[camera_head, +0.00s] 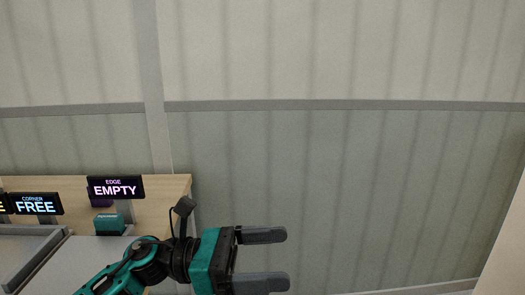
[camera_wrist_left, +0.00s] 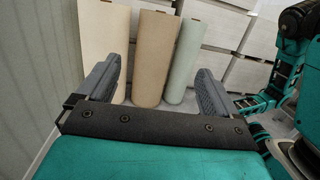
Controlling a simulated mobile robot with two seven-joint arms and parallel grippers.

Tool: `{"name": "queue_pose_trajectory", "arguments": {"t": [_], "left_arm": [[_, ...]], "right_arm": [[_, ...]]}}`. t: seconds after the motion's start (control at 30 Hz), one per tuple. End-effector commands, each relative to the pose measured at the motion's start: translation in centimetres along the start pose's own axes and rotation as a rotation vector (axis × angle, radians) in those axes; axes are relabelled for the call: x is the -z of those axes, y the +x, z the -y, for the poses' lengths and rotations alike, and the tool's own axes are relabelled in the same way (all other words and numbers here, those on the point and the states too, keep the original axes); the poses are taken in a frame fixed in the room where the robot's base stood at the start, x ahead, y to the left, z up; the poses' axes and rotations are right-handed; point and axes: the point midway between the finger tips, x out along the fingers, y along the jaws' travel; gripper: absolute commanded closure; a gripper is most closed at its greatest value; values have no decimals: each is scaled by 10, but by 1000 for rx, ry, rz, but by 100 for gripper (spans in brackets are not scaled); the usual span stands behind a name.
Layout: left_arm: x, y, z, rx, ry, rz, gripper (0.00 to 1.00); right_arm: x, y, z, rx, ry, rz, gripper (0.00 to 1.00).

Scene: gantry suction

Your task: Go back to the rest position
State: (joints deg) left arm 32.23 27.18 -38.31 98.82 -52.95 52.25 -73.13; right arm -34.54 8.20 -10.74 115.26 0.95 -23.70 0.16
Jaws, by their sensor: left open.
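My left gripper (camera_head: 264,259) reaches in from the bottom left of the head view, beyond the right end of a wooden table. Its two grey fingers are spread apart and point right, with nothing between them. In the left wrist view the same gripper (camera_wrist_left: 158,88) shows both fingers wide apart and empty. Tall rolls stand on the floor some way beyond them. My right gripper does not show clearly in either view.
The wooden table (camera_head: 160,188) carries grey trays (camera_head: 98,250), a teal box (camera_head: 109,223), an "EDGE EMPTY" sign (camera_head: 115,188) and a "CORNER FREE" sign (camera_head: 36,204). A tan roll (camera_wrist_left: 153,60) and a grey-green roll (camera_wrist_left: 183,62) stand before stacked pale boxes (camera_wrist_left: 222,70). A panelled wall (camera_head: 340,180) lies behind.

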Motion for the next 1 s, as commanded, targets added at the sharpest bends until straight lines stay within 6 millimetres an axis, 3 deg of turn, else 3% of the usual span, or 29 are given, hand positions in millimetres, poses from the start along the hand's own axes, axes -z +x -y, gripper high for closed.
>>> {"name": "queue_pose_trajectory", "arguments": {"t": [0.1,0.2,0.27,0.4,0.57,0.73,0.77,0.9,1.0], "left_arm": [[-4,-8,-9,-163,-406,256,6],[6,-29,-22,-292,-757,475,6],[19,-46,-28,-367,-969,612,6],[68,-95,-30,-533,-1453,952,6],[146,-152,2,-708,-1948,1386,6],[220,-194,66,-859,-2308,1847,6],[229,-198,76,872,2332,-1900,6],[254,-210,110,805,2114,-1835,6],[260,-213,119,787,2057,-1818,6]], "right_arm": [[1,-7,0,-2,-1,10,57],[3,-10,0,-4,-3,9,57],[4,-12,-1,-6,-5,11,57],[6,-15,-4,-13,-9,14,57],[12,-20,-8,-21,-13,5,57],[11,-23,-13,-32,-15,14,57],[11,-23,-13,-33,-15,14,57],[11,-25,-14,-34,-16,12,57],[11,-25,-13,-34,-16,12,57]]}}
